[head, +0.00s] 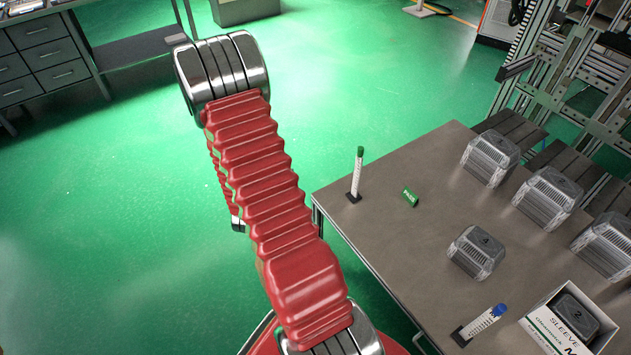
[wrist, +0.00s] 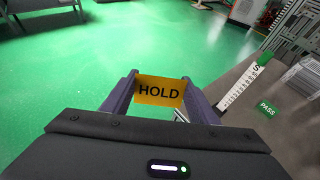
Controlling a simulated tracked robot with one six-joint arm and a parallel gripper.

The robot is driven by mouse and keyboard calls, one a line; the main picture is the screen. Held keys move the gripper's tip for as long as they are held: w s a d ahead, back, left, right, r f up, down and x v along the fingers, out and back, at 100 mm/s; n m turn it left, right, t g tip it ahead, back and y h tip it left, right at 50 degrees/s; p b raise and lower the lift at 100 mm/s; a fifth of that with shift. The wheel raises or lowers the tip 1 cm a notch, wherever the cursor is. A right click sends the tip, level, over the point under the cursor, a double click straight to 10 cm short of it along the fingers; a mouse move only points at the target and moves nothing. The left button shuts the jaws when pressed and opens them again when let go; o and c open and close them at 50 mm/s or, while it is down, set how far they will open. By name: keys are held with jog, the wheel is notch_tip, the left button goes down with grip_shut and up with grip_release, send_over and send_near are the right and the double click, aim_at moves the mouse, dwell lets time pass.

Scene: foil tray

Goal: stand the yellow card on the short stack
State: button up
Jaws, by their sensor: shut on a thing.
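The yellow card (wrist: 160,92), lettered HOLD, sits upright between the two purple fingers of my gripper (wrist: 161,80) in the wrist view. The fingers are shut on its side edges, and green floor shows beyond it, left of the table. In the head view my red arm hides the card and most of the gripper. Foil tray stacks stand on the table: one by itself in the middle (head: 477,252) and others along the far right side (head: 490,158), (head: 547,198), (head: 605,245). The lone stack looks smaller, but I cannot tell the heights surely.
A green PASS card (head: 410,197) lies on the grey table (head: 390,240). A green-topped scale post (head: 356,177) stands near its left edge, a blue-topped one (head: 483,323) near the front. An open white sleeve box (head: 548,335) holds dark trays. The table's middle is mostly clear.

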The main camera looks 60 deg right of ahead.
jog(key=w+a+r+n+t+y, duration=0.2)
jog(key=w+a+r+n, duration=0.1)
jog(key=a, duration=0.9)
jog(key=w+a+r+n+t+y, duration=0.2)
jog(key=w+a+r, duration=0.4)
jog(key=a, duration=0.7)
jog(key=w+a+r+n+t+y, duration=0.3)
jog(key=a+r, duration=0.5)
jog(key=a, duration=0.5)
jog(key=shift+w+r+n+y, duration=0.25)
jog(key=shift+w+n+y, duration=0.35)
jog(key=shift+w+n, duration=0.35)
